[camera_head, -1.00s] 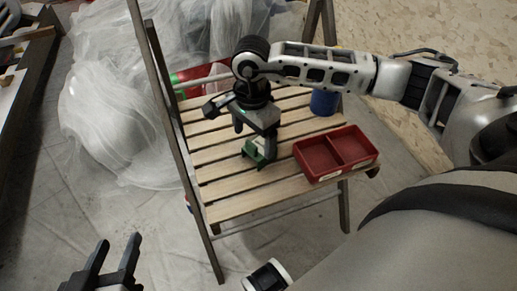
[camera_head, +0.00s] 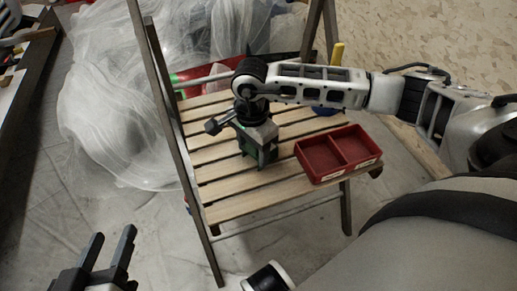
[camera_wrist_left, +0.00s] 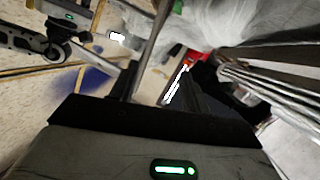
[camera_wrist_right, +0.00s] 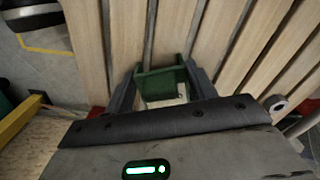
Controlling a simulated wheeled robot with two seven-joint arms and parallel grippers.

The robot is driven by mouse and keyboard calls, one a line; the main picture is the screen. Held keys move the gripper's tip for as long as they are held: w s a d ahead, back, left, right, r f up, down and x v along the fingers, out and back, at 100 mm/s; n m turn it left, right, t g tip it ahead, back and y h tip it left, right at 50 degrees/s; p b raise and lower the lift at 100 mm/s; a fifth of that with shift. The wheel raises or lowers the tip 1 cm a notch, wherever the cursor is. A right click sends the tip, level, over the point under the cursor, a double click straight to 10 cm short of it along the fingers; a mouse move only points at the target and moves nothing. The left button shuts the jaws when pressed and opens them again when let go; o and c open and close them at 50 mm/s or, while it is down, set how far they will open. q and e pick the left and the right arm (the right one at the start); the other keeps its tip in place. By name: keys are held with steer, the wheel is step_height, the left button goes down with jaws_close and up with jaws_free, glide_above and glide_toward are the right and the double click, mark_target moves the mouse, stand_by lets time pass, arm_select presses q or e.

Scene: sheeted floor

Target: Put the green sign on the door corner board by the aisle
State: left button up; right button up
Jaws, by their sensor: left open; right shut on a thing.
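The green sign (camera_head: 244,145) is at the slatted wooden chair seat, mostly hidden by my right gripper (camera_head: 262,162). In the right wrist view the green sign (camera_wrist_right: 162,84) sits between the two fingers of my right gripper (camera_wrist_right: 163,92), which is shut on it; a pale patch shows at its near side. The wooden slats lie just beyond it; I cannot tell whether it touches them. My left gripper (camera_head: 108,262) is open and empty, low at the left over the sheeted floor. I cannot make out the door corner board.
A red two-compartment tray (camera_head: 338,153) stands on the seat to the right of my right gripper. A blue item (camera_head: 324,109) with a yellow handle (camera_head: 338,52) is partly behind my right arm. Crumpled clear plastic (camera_head: 110,110) lies left of the chair (camera_head: 232,210).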

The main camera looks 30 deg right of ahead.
arm_select(q)
steer(key=shift+f, duration=0.1)
arm_select(e)
steer(key=shift+r, duration=0.1)
